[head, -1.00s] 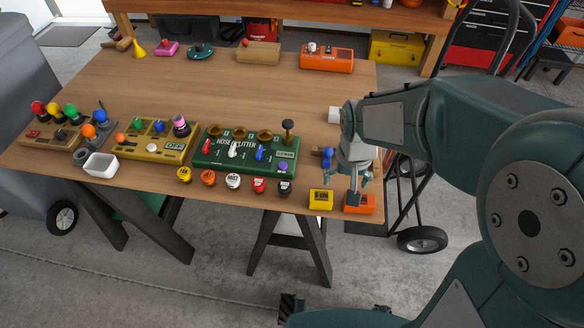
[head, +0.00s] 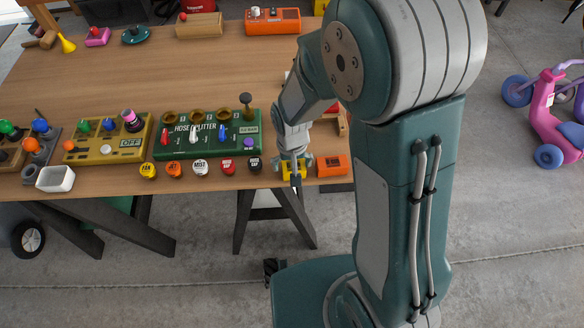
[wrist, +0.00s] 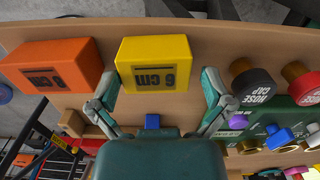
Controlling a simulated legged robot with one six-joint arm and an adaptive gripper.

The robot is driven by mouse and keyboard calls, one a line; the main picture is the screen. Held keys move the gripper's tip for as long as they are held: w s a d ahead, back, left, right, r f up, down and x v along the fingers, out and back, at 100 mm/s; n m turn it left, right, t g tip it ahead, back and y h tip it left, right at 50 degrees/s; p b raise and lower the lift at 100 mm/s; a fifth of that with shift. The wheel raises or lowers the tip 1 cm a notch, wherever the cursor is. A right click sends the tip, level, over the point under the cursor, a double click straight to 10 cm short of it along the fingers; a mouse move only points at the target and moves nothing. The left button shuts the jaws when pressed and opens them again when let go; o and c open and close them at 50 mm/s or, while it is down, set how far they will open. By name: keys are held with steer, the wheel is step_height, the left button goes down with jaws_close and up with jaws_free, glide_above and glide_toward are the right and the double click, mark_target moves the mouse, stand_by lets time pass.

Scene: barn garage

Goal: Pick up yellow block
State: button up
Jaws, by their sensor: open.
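The yellow block (wrist: 157,64) lies on the wooden table near its front edge, with "6 cm" marked on it. In the wrist view it sits ahead of my gripper (wrist: 160,88), nearer the left finger than the right. My gripper is open and empty, its fingers spread apart. In the head view my gripper (head: 293,168) is right over the yellow block (head: 289,176) and partly hides it. I cannot tell the exact height of the fingertips above the table.
An orange block (wrist: 52,65) stands close to the left of the yellow block in the wrist view. A black hose cap (wrist: 249,83) and red cap (wrist: 302,80) lie to the right. The green hose splitter board (head: 210,138) is behind them. The table's front edge is close.

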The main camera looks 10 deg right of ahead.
steer(key=shift+f, duration=0.75)
steer(key=shift+d, duration=0.25)
steer(key=c, duration=0.8)
steer(key=shift+c, duration=0.3)
steer(key=shift+a, duration=0.1)
